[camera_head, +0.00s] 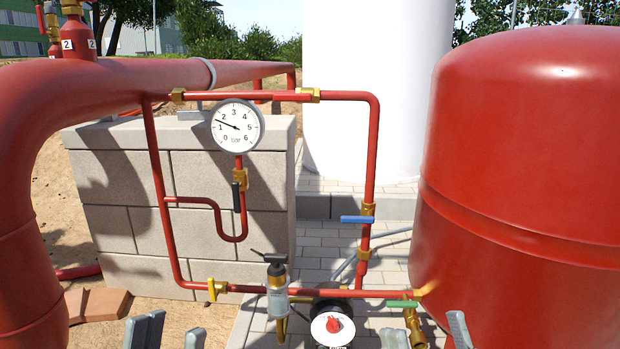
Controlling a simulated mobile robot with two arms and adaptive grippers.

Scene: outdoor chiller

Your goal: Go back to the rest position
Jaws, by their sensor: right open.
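My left gripper (172,334) shows at the bottom edge, left of centre. Only its grey fingertips are in view, apart, with nothing seen between them. My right gripper (427,332) shows at the bottom edge, right of centre. Its fingertips are apart, in front of a brass fitting below the green-handled valve (403,304); I see no hold on it. The rest of both grippers and both arms are below the frame.
Red pipes carry a pressure gauge (237,126), a blue valve handle (357,219) and a yellow one (212,290). A round device with a red knob (333,326) sits between the grippers. A large red tank (525,180) stands right, a block wall (110,200) behind.

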